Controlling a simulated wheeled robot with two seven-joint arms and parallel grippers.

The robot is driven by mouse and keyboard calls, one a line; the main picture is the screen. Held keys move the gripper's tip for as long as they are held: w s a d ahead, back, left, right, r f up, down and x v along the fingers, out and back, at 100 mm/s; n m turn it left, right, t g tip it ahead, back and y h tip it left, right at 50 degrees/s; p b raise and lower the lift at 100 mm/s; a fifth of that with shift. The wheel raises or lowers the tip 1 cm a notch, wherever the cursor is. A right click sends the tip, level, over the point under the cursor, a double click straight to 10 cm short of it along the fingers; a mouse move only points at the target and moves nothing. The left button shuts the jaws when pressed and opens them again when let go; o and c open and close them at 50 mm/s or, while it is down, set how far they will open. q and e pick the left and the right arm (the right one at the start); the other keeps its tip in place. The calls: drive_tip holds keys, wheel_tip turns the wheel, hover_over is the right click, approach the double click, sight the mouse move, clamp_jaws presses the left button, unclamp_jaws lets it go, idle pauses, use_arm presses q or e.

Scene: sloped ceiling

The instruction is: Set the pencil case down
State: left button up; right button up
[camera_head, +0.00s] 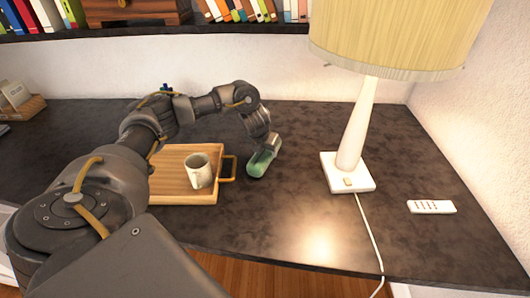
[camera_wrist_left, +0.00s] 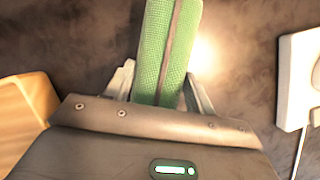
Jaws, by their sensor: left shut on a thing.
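The green pencil case (camera_head: 261,163) is at the middle of the dark desk, between the wooden tray and the lamp. My left gripper (camera_head: 271,143) is shut on it from above, near its far end. In the left wrist view the case (camera_wrist_left: 166,50) is green mesh with a darker zip strip along it, and it sits between the two fingers (camera_wrist_left: 160,88). I cannot tell whether its underside touches the desk. My right gripper is not in view.
A wooden tray (camera_head: 170,190) with a white mug (camera_head: 199,171) is close to the left of the case. A lamp (camera_head: 347,172) with a trailing cord stands to the right, and a white remote (camera_head: 431,207) lies farther right. The desk (camera_head: 290,215) in front of the case is clear.

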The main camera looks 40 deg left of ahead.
use_arm(q)
drive_tip(key=shift+r, duration=0.35)
wheel_tip(320, 180, up, 2)
drive_tip(key=shift+w+r+b, duration=0.1)
drive_tip(key=shift+r+b, duration=0.05)
drive_tip(key=shift+b, duration=0.25)
drive_tip(key=s+d+r+p, duration=0.1)
drive_tip(key=r, duration=0.1)
drive_tip(key=d+r+p, duration=0.1)
drive_tip(key=s+d+r, duration=0.1)
drive_tip(key=r, duration=0.1)
drive_tip(key=shift+s+r+p, duration=0.35)
drive_tip(key=shift+p, duration=0.05)
drive_tip(key=s+d+r+n+g+y+p, duration=0.1)
drive_tip(key=s+d+r+n+g, duration=0.15)
drive_tip(key=s+d+n, duration=0.6)
drive_tip(key=s+d+r+n+g+y+p, duration=0.1)
drive_tip(key=s+d+n+g+y+p, duration=0.25)
drive_tip(key=n, duration=0.85)
drive_tip(key=s+d+r+n+g+h+b, duration=0.1)
drive_tip(key=d+r+n+h, duration=0.4)
drive_tip(key=n, duration=0.7)
drive_tip(key=s+d+r+g, duration=0.1)
drive_tip(key=d+r, duration=0.1)
drive_tip(key=d, duration=0.1)
drive_tip(key=shift+d+r+g+h+b, duration=0.35)
drive_tip(key=shift+d+g, duration=0.05)
